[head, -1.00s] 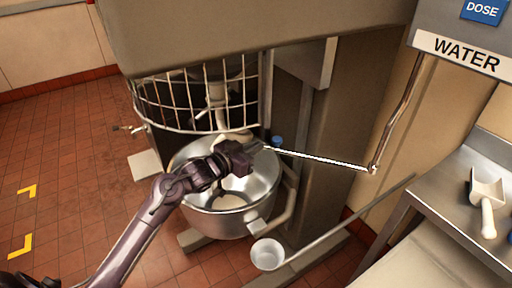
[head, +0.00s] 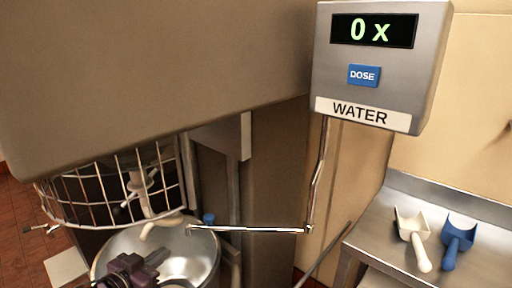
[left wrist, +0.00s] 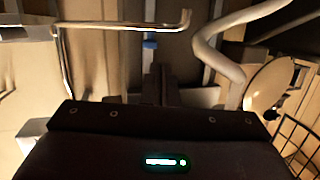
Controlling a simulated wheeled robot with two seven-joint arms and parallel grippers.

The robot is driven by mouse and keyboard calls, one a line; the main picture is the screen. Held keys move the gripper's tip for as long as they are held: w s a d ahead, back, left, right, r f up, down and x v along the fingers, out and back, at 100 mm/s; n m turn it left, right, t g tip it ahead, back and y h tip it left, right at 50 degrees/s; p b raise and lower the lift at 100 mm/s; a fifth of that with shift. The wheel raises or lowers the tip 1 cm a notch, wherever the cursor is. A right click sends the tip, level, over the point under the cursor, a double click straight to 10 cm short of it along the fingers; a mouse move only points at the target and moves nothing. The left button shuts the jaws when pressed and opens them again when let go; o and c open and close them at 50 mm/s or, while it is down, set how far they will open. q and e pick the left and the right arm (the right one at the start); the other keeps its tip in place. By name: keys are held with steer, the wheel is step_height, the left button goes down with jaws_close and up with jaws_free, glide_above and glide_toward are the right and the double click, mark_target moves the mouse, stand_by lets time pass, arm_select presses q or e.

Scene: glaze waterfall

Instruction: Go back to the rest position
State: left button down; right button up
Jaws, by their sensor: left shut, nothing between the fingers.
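My left gripper (head: 150,262) is low in the head view, over the steel mixer bowl (head: 195,262), near the end of the water pipe. Its fingers are shut and empty. In the left wrist view, the gripper (left wrist: 160,75) points toward a small blue knob (left wrist: 149,44) beyond it. The knob also shows in the head view (head: 209,218). I cannot tell from the pictures how far the fingers are from it. My right gripper is not in view.
The water pipe (head: 250,229) reaches over the bowl from the dose box (head: 380,65), which reads 0 x. A wire guard (head: 110,190) stands above the bowl. A white scoop (head: 412,235) and a blue scoop (head: 458,240) lie on the steel counter (head: 375,235) at right.

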arm_select(q)
steer(key=s+d+f+n+g+y, duration=0.15)
steer(key=s+d+f+g, duration=0.35)
steer(key=s, duration=0.6)
steer(key=s+d+f+n+g+y, duration=0.1)
steer(key=s+d+f+g+y, duration=0.2)
steer(key=s+f+g, duration=0.55)
steer(key=s+f, duration=0.2)
steer(key=f, duration=1.2)
steer(key=s+f, duration=0.2)
steer(key=f, duration=1.2)
steer(key=s+a+f, duration=0.3)
steer(key=s+f, duration=1.5)
steer(key=s, duration=0.1)
steer(key=shift+s+a+m, duration=0.15)
steer(key=shift+a+m, duration=0.05)
steer(key=shift+m, duration=0.15)
